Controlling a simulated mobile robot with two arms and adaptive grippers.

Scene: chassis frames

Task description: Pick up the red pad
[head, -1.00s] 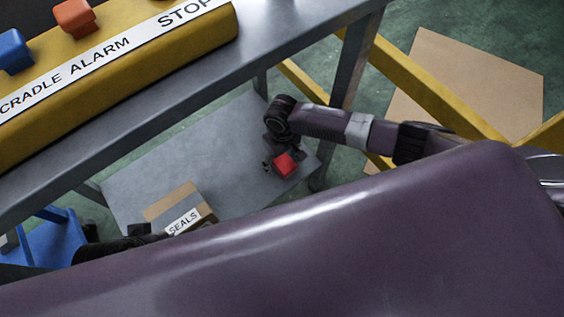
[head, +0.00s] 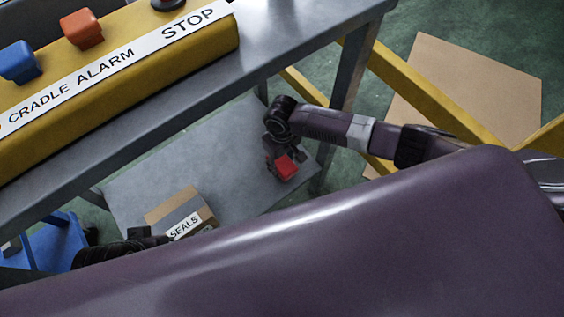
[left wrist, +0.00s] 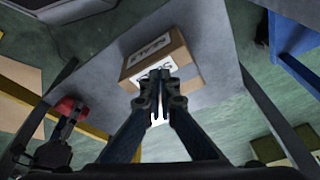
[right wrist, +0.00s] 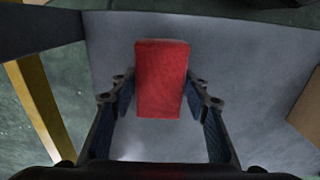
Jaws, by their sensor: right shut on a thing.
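The red pad (head: 286,167) is a small red block at the right end of the low grey shelf. In the right wrist view the red pad (right wrist: 161,78) stands between the two fingers, which press on its sides. My right gripper (right wrist: 161,100) is shut on it; the shelf surface lies behind it, and I cannot tell whether the pad touches it. My left gripper (left wrist: 160,76) has its fingertips together, with nothing seen between them, in front of the seals box. In the head view the left gripper is mostly hidden.
The cardboard seals box (head: 181,212) sits on the grey shelf (head: 215,150), left of the pad. The grey bench with the yellow alarm console (head: 130,85) stands above. A blue stool (head: 55,240) is at lower left. Yellow rails (head: 425,85) cross at right.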

